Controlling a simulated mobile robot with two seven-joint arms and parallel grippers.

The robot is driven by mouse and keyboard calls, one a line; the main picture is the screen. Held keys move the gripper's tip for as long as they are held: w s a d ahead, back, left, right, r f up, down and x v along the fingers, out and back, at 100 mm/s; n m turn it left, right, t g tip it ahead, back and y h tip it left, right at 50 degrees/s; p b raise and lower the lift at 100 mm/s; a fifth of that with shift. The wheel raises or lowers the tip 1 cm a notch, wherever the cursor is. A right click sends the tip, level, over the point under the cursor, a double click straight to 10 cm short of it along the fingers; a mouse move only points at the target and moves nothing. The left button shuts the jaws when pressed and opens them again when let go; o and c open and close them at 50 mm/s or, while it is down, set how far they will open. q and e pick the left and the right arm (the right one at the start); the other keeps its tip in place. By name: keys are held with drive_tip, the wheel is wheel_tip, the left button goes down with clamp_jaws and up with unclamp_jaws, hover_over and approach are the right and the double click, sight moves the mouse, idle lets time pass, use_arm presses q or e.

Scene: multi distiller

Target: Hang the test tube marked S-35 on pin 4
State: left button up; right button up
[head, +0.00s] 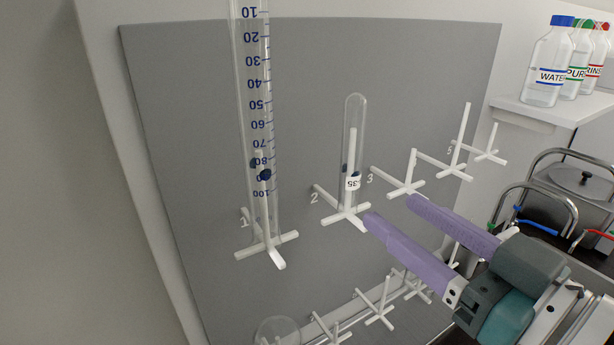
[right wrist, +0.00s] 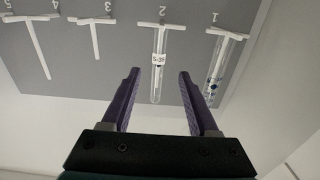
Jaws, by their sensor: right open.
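The test tube marked S-35 (head: 352,120) hangs upside down over pin 2 on the grey board, its label near the lower end. It also shows in the right wrist view (right wrist: 159,65). Pin 4 (head: 461,140) is a bare, long white pin on a cross-shaped base, to the right of pin 3; it also shows in the right wrist view (right wrist: 39,50). My right gripper (head: 391,210) is open and empty, below and to the right of the tube. In the right wrist view the tube lies between the two purple fingers, apart from both. My left gripper is out of view.
A graduated cylinder (head: 252,100) hangs over pin 1, left of the tube. Pin 3 (head: 411,170) and pin 5 (head: 491,140) are bare. A lower row of pins (head: 381,300) runs beneath. Bottles (head: 547,65) stand on a shelf (head: 540,108) at the right.

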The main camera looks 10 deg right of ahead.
sight(356, 182)
drive_tip(key=shift+b+x, duration=1.25)
drive_tip(key=shift+x, duration=3.8)
drive_tip(key=shift+d, duration=0.1)
clamp_jaws()
wheel_tip(356, 182, up, 13)
drive_tip(key=p, duration=1.3)
